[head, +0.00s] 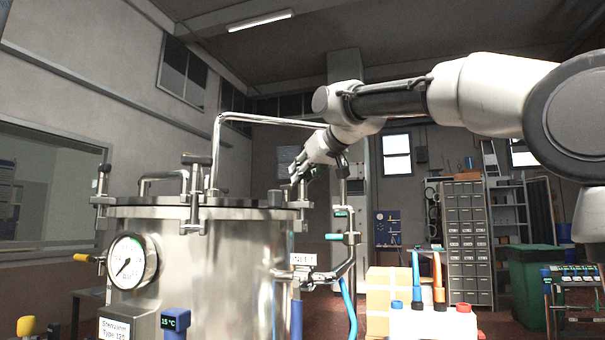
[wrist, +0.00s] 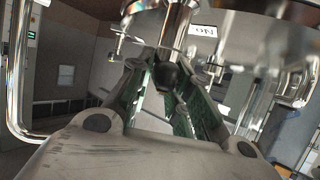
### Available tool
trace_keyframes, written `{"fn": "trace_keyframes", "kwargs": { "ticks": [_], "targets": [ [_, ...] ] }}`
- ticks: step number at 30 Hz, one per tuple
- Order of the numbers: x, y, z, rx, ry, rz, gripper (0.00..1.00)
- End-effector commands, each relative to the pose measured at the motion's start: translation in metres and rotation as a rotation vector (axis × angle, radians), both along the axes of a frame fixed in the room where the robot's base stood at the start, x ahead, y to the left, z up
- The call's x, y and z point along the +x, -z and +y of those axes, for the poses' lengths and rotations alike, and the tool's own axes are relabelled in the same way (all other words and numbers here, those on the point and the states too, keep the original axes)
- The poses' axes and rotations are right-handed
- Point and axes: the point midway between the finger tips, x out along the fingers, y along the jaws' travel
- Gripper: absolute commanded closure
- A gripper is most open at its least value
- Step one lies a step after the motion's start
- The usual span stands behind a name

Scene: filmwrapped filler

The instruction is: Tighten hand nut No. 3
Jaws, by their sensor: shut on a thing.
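The steel vessel (head: 240,250) stands left of centre in the head view, its flat lid held by several T-shaped hand nuts. One hand nut (head: 196,162) is at the front of the rim and another (head: 101,185) at the left. My gripper (head: 298,180) reaches down from the right to the hand nut (head: 303,196) at the rim's right side. In the wrist view my gripper (wrist: 166,80) has its green-padded fingers closed around that nut's dark, round end (wrist: 168,75). The fingers hide much of the nut. I cannot read a number on it.
A bent steel pipe (head: 217,150) rises over the lid close to my gripper. A valve branch with a hose (head: 348,305) stands right of the vessel. A pressure gauge (head: 132,259) is on its front. Cardboard boxes (head: 388,290) and a drawer cabinet (head: 466,235) stand farther right.

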Motion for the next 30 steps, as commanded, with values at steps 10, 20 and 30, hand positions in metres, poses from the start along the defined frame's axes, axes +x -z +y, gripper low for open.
{"fn": "trace_keyframes", "kwargs": {
  "ticks": [10, 20, 30],
  "targets": [
    [-0.0009, 0.0013, 0.0028, -0.005, 0.246, 0.0, 1.0],
    [-0.0002, 0.0004, 0.0019, -0.002, 0.488, -0.001, 1.0],
    [0.0001, 0.0003, 0.0007, 0.0, 0.618, 0.0, 1.0]
  ]
}}
